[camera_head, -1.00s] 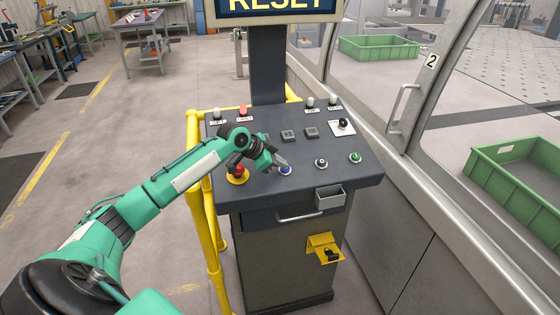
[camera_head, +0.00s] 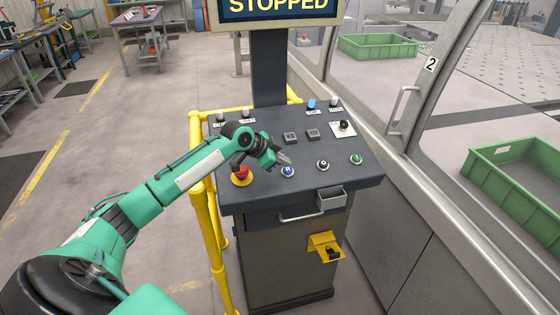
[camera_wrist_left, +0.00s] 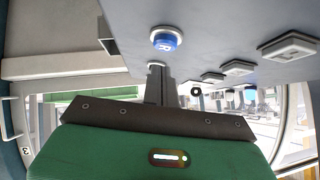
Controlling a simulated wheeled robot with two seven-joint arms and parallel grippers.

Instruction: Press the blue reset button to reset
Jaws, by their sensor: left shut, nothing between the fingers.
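The blue reset button (camera_head: 288,171) sits on the front row of the dark sloped console (camera_head: 310,187), between the red emergency knob and a black-centred button. In the left wrist view the blue button (camera_wrist_left: 166,39) carries a letter R and is uncovered. My left gripper (camera_head: 286,160) is shut and empty, its tips just above and behind the blue button, apart from it as far as I can tell. In the left wrist view its closed fingers (camera_wrist_left: 158,84) point toward the panel near the button. The screen (camera_head: 279,5) reads STOPPED. My right gripper is not in view.
The red knob (camera_head: 241,173) is left of the blue button, under my left wrist. A green button (camera_head: 356,159) and a key switch (camera_head: 343,126) are to the right. A blue lamp (camera_head: 311,104) is lit. A yellow rail (camera_head: 205,225) borders the console's left side.

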